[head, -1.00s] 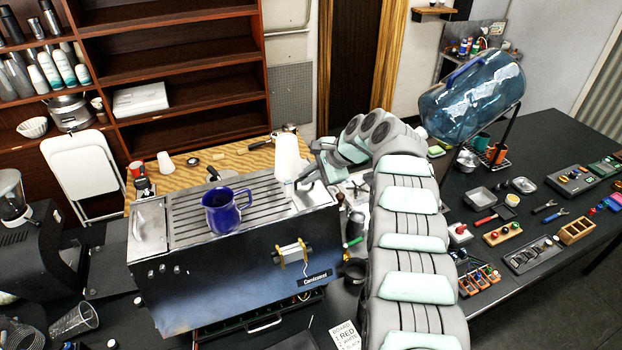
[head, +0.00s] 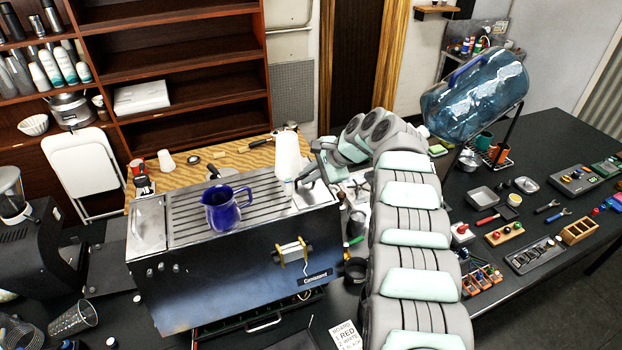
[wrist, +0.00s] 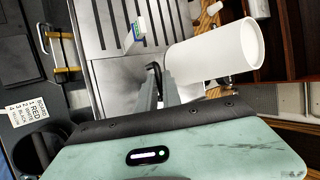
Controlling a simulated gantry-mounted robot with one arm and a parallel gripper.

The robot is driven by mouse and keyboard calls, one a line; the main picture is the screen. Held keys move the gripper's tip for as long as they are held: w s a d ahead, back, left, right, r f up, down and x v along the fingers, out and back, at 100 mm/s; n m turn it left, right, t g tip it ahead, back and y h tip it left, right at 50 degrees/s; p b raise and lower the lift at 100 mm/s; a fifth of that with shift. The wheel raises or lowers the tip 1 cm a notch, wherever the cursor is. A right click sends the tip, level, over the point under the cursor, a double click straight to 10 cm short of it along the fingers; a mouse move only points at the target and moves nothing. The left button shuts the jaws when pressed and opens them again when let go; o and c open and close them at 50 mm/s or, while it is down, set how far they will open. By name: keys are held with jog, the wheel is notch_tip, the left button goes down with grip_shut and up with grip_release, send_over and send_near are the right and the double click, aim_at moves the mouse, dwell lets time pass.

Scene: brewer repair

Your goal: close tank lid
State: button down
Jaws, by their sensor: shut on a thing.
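The brewer (head: 220,285) is a dark box with a slatted steel top. A plain steel panel, seemingly the tank lid (wrist: 112,82), covers the right end of that top. It looks about flat, but I cannot tell whether it is fully seated. My gripper (wrist: 160,88) is low over this panel, its fingers closed around a small dark curved handle (wrist: 154,70). In the head view my gripper (head: 306,181) is at the brewer's right end, and my wrist hides part of the lid.
A white cup (wrist: 215,55) is close beside my fingers. A small white labelled box (wrist: 138,32) is near it. A blue pitcher (head: 226,210) stands on the slats. A large blue water bottle (head: 478,95) is on a rack behind my arm, at the right.

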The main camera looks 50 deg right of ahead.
jog(key=shift+w+d+r, duration=0.1)
jog(key=shift+w+r, duration=0.1)
jog(key=shift+w, duration=0.3)
dwell(0.5)
jog(key=c, duration=1.8)
grip_release()
jog(key=shift+w+d+r, duration=0.1)
jog(key=shift+w+r, duration=0.05)
jog(key=shift+r, duration=0.05)
jog(key=shift+c, duration=0.2)
jog(key=o, duration=0.3)
jog(key=shift+f, duration=0.1)
jog(key=shift+f, duration=0.15)
jog(key=shift+s+b, duration=0.25)
jog(key=shift+b, duration=0.05)
